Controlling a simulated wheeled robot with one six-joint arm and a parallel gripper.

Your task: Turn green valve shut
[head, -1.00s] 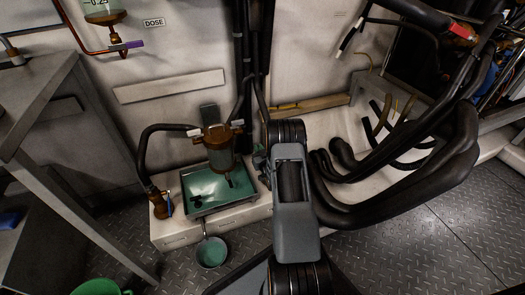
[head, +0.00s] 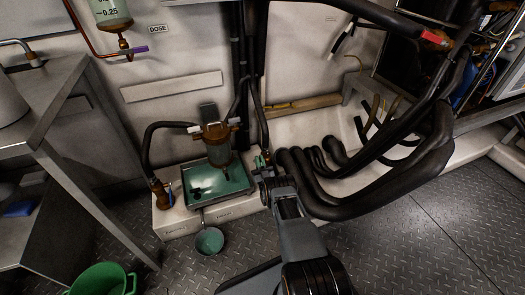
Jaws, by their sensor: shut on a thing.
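The green valve (head: 259,161) sits low by the wall, right of the filter bowl, at the foot of a dark vertical hose. Only a small part of its green handle shows. My gripper (head: 265,170) is at the valve, reaching in from the lower right, and is shut on its handle. The fingers are small and partly hidden by my own wrist, so I cannot tell the handle's exact angle.
A brown-topped filter bowl (head: 217,145) stands over a green tray (head: 205,189). Thick black hoses (head: 385,185) curve close by on the right. A small cup (head: 209,241) and a green bucket (head: 102,280) are on the floor.

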